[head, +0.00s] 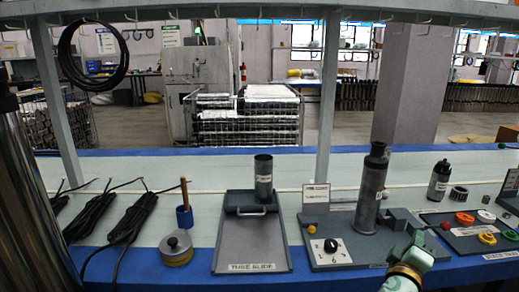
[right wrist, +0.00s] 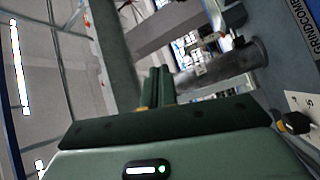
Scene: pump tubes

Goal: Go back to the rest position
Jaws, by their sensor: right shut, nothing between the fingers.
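My right gripper (head: 421,238) is low at the right in the head view, in front of the grey station with the tall pump tube (head: 371,190). Its fingers (right wrist: 160,86) are together with nothing between them in the right wrist view. The tall tube stands upright on its station (head: 335,232), and its grey cylinder (right wrist: 228,65) lies sideways in the right wrist view, beyond the fingers. A shorter dark tube (head: 263,178) stands at the back of the flat tube guide plate (head: 240,238). My left gripper is out of view.
A black knob (head: 331,246) sits on the station's front. A round metal tin (head: 177,250) and black cable bundles (head: 92,217) lie to the left. A parts tray (head: 470,240) with coloured rings and a black bottle (head: 439,181) are right. A shelf post (head: 328,95) rises behind.

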